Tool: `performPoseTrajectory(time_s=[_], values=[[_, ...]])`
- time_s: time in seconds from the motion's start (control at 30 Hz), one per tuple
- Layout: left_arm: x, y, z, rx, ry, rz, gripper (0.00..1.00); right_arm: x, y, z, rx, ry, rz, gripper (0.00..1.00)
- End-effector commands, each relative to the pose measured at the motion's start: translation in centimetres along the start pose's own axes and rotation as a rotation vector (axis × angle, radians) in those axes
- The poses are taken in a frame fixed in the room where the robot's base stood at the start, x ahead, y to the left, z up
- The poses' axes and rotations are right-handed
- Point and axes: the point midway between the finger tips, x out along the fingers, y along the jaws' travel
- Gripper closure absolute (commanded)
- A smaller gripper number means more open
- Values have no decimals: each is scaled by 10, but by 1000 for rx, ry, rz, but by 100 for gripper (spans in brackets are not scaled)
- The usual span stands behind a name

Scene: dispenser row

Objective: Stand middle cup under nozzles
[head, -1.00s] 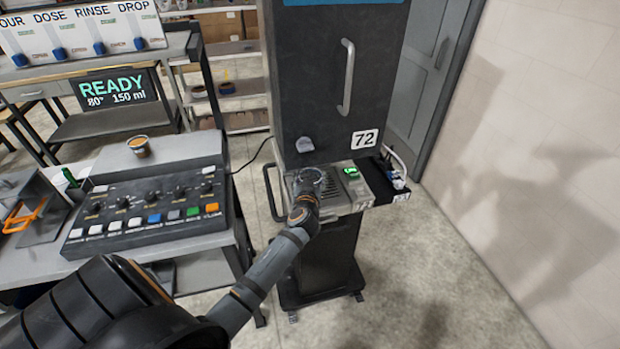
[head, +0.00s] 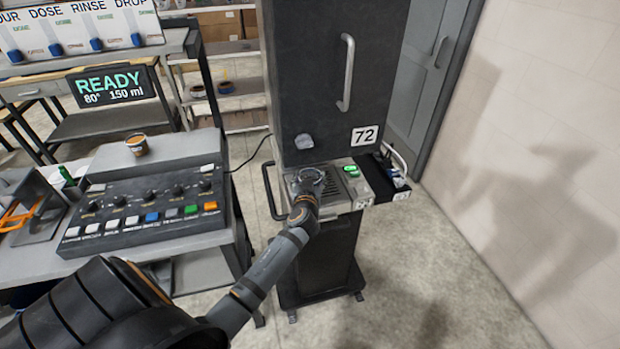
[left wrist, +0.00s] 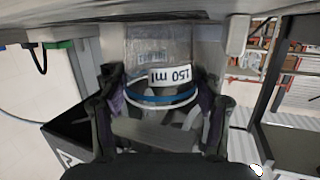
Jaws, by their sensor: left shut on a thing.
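A clear cup with a blue band and a "150 ml" label (left wrist: 150,50) stands between the fingers of my left gripper (left wrist: 160,105) in the left wrist view, where the label reads upside down. My left gripper (head: 304,194) is shut on this cup. In the head view it reaches the grated tray (head: 338,199) at the front of the dark dispenser (head: 318,80) marked 72. The gripper and wrist mostly hide the cup there, and I cannot tell whether its base touches the tray. A pale nozzle part (head: 304,142) sticks out above the tray. My right gripper is not in view.
A green-lit button (head: 351,169) sits on the tray's right side, by a dark side bin (head: 385,175). A control console (head: 150,200) with knobs and coloured buttons is to the left, with a small brown-filled cup (head: 137,146) on top. Open floor lies to the right.

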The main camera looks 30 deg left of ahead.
Motion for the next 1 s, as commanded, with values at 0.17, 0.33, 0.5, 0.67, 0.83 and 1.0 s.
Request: performPoseTrajectory(time_s=[0.17,0.33,0.5,0.67,0.83,1.0], values=[[1,0,4,0,0,0,57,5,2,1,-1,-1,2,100],[1,0,3,0,0,0,19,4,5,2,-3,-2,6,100],[1,0,3,0,0,0,9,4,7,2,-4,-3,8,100],[1,0,3,0,0,0,9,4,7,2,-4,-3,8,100],[-8,0,4,-1,-1,1,9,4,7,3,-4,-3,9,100],[-44,0,5,-3,-3,2,9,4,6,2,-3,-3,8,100]])
